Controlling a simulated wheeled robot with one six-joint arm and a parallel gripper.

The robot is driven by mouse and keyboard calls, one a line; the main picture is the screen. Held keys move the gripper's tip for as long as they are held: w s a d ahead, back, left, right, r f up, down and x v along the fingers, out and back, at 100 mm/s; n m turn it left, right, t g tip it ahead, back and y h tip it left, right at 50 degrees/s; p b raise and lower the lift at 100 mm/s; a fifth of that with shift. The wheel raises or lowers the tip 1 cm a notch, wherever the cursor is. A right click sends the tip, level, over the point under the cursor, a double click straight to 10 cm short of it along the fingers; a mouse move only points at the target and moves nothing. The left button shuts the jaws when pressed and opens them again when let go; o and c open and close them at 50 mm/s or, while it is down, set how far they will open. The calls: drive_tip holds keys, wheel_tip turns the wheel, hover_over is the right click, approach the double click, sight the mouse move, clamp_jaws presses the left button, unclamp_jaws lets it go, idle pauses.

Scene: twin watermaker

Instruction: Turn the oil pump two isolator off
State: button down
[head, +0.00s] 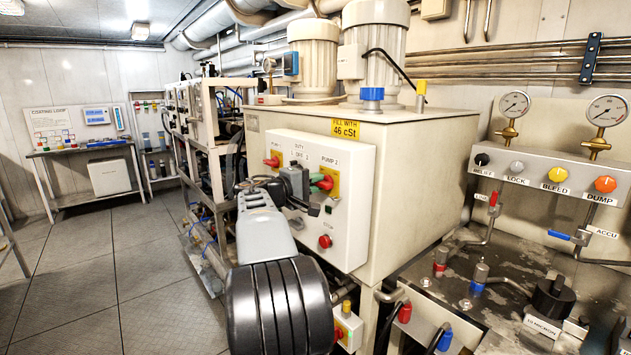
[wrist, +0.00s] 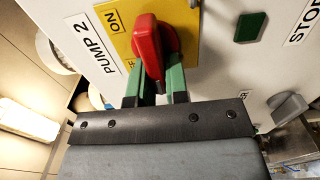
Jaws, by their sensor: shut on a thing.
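The pump two isolator is a red rotary handle (wrist: 148,38) on a yellow plate (wrist: 118,22), beside a "PUMP 2" label on the pale control box. In the wrist view its grip points down towards my gripper, slightly tilted. "ON" shows at the plate's upper left; a second marking below it is mostly hidden. My gripper (wrist: 156,80) has its green fingers on either side of the handle's lower end, shut on it. In the head view the red handle (head: 326,184) shows at my gripper (head: 318,179), partly covered by the fingers.
The similar pump one isolator (head: 272,161) sits left on the same box (head: 345,225). A red button (head: 325,241) is below. In the wrist view a green button (wrist: 250,27) and a grey knob (wrist: 288,106) are close to the right. Open floor (head: 90,270) lies left.

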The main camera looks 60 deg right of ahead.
idle(0.5)
drive_tip(key=c, duration=1.1)
unclamp_jaws()
drive_tip(key=shift+a, duration=0.15)
drive_tip(key=v, duration=1.3)
drive_tip(key=shift+w+a, duration=0.2)
drive_tip(key=shift+a, duration=0.05)
